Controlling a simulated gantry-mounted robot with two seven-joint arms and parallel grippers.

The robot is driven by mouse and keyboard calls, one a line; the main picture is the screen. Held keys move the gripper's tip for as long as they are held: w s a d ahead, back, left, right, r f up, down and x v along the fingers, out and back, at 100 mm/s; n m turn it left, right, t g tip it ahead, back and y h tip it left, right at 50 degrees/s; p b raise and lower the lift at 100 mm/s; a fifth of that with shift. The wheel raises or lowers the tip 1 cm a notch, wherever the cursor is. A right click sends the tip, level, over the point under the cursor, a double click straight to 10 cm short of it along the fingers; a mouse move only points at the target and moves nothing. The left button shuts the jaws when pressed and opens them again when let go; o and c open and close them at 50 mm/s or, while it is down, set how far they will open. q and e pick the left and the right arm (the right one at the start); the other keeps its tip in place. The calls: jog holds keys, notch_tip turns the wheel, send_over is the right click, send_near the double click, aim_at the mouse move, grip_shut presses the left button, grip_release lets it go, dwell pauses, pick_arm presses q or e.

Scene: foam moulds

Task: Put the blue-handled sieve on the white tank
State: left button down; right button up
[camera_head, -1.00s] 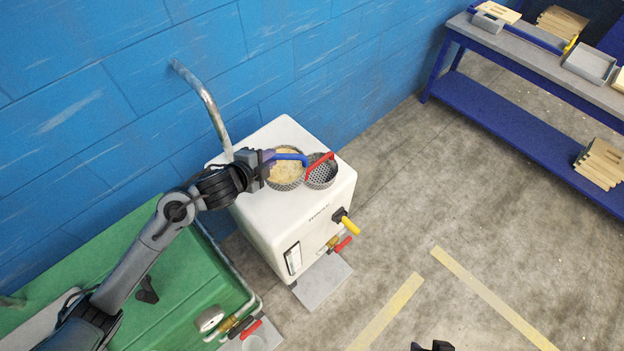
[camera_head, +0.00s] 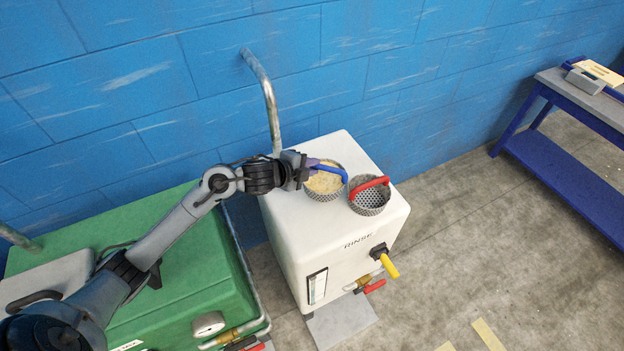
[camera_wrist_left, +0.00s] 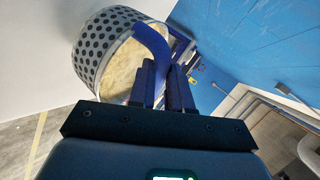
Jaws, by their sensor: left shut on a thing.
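The blue-handled sieve (camera_head: 324,184) is a round perforated metal basket with tan material inside. It is at the top of the white tank (camera_head: 290,226), next to the red-handled sieve (camera_head: 370,199). My left gripper (camera_head: 312,170) is shut on its blue handle, reaching in from the left. In the left wrist view the sieve (camera_wrist_left: 92,45) hangs just past the fingers (camera_wrist_left: 160,80), the blue handle between them. I cannot tell whether its base touches the tank top. My right gripper is not in view.
A green tank (camera_head: 190,290) stands left of the white one. A bent metal pipe (camera_head: 268,95) rises behind the white tank by the blue wall (camera_head: 400,60). A yellow-handled valve (camera_head: 388,262) sticks out in front. A blue bench (camera_head: 570,160) is far right, with open floor before it.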

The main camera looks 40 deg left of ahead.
aim_at(324, 177)
pick_arm(q)
jog(key=shift+w+f+b, duration=0.1)
jog(key=shift+f+b, duration=0.2)
jog(key=shift+f, duration=1.75)
jog(key=shift+f, duration=0.1)
jog(key=c, duration=1.1)
grip_release()
jog(key=shift+o, duration=0.2)
